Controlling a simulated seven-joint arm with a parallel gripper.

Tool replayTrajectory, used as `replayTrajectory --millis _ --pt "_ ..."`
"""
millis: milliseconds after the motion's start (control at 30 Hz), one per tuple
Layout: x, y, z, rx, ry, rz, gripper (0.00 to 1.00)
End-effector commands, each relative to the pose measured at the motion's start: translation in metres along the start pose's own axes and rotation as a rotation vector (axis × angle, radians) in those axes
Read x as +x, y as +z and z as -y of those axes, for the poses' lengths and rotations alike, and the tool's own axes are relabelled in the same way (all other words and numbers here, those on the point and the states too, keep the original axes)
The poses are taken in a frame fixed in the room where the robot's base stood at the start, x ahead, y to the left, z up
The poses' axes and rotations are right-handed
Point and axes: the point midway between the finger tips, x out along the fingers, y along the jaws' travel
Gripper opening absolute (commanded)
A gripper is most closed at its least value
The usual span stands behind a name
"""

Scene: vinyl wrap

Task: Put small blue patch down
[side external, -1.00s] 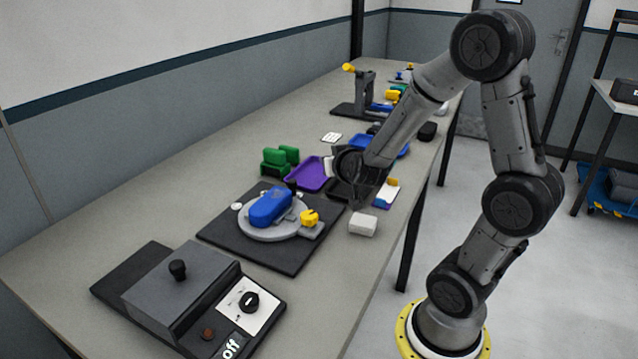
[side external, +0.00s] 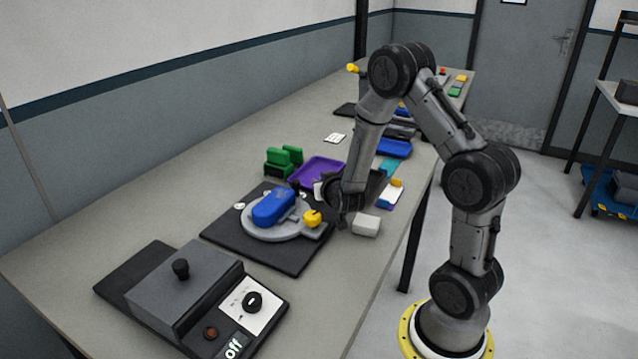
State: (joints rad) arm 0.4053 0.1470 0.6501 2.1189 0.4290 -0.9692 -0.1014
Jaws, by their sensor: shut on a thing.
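My gripper (side external: 338,212) is low over the table, just right of the round grey stand. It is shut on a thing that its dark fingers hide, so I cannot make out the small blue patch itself. A rounded blue piece (side external: 272,207) lies on the round grey stand (side external: 262,232), with a yellow knob (side external: 313,217) at its right side. The stand sits on a black base plate (side external: 226,232). My gripper is apart from the blue piece in the picture.
A white block (side external: 366,226) lies close to my gripper. Behind are a purple tray (side external: 322,168), green blocks (side external: 281,160), a blue tray (side external: 393,148) and a stack of coloured sheets (side external: 392,196). A grey control box (side external: 184,285) reading "off" stands in front.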

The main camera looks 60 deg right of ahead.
Motion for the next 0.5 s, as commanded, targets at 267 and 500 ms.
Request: replayTrajectory --millis 267,500 --pt "0.0017 0.0037 0.0001 0.000 0.000 0.000 0.00" --pt "0.0024 0.0055 0.0001 0.000 0.000 0.000 0.31"
